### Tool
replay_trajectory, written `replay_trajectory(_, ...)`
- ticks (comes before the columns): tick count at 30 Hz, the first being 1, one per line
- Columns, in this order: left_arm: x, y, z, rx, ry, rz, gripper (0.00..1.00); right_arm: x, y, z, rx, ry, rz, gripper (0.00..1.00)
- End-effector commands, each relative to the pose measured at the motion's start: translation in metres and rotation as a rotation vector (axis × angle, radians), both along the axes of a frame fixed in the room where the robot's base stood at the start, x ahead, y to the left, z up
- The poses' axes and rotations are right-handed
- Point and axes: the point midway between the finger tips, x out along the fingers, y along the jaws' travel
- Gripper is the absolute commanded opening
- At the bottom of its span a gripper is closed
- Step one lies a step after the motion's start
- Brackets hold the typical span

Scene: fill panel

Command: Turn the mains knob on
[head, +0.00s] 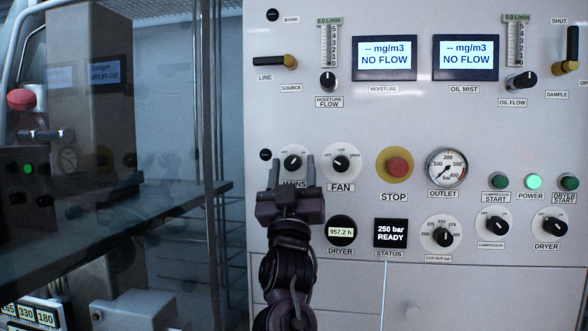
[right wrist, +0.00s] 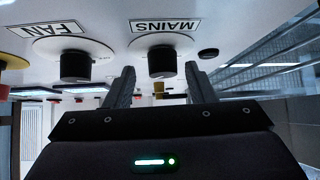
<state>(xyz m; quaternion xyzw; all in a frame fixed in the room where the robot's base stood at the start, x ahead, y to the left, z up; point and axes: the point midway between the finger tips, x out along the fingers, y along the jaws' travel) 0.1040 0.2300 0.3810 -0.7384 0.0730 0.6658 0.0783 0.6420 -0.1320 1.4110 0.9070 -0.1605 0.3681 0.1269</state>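The mains knob (head: 293,162) is a black round knob on a white dial on the panel, with its label partly covered by my gripper in the head view. My right gripper (head: 292,168) is in front of and just below it, fingers pointing at the panel. In the right wrist view the mains knob (right wrist: 162,62) shows upside down, lined up between the two open fingertips (right wrist: 160,70), with a gap on each side. I see no contact with the knob. My left gripper is not in view.
The fan knob (head: 341,163) is close to the right, with the yellow-ringed red stop button (head: 397,166) beyond it. The dryer hour meter (head: 341,231) and status display (head: 390,233) are lower right. The green power lamp (head: 533,181) is lit. A glass panel (head: 120,180) stands left.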

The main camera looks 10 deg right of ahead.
Motion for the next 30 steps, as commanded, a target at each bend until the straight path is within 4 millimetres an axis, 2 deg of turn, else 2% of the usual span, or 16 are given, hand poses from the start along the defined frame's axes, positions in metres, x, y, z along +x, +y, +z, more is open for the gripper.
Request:
replay_trajectory(9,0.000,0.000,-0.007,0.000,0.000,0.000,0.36,-0.003,0.002,-0.010,-0.001,0.006,0.001,0.50)
replay_trajectory(16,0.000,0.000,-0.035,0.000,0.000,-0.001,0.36,-0.029,0.009,-0.039,-0.001,0.004,0.002,0.50)
replay_trajectory(21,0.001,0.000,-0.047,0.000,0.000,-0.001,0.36,-0.047,0.013,-0.053,0.000,0.003,0.001,0.50)
replay_trajectory(30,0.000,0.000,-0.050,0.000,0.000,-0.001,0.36,-0.054,0.015,-0.055,0.000,0.002,0.000,0.50)
